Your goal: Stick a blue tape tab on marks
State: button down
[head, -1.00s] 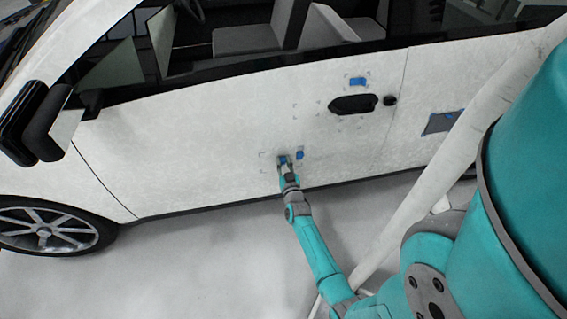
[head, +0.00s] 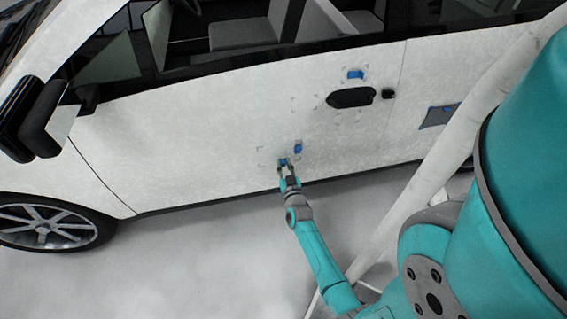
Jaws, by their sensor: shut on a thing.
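My gripper (head: 286,170) is shut on a small blue tape tab (head: 283,162) at the lower part of the white car door (head: 200,130). Whether the held tab touches the door cannot be told. A second blue tab (head: 298,148) is on the door just up and right of my gripper, beside faint corner marks (head: 262,150). Another blue tab (head: 355,75) sits within marks above the dark door handle recess (head: 351,97). More faint marks (head: 294,101) show left of the recess. The fingers partly hide the held tab.
The side mirror (head: 42,125) sticks out at the far left, above the front wheel (head: 45,227). The floor (head: 190,260) in front of the door is clear.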

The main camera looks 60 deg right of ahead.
jog(key=shift+v, duration=1.45)
jog(key=shift+w, duration=0.1)
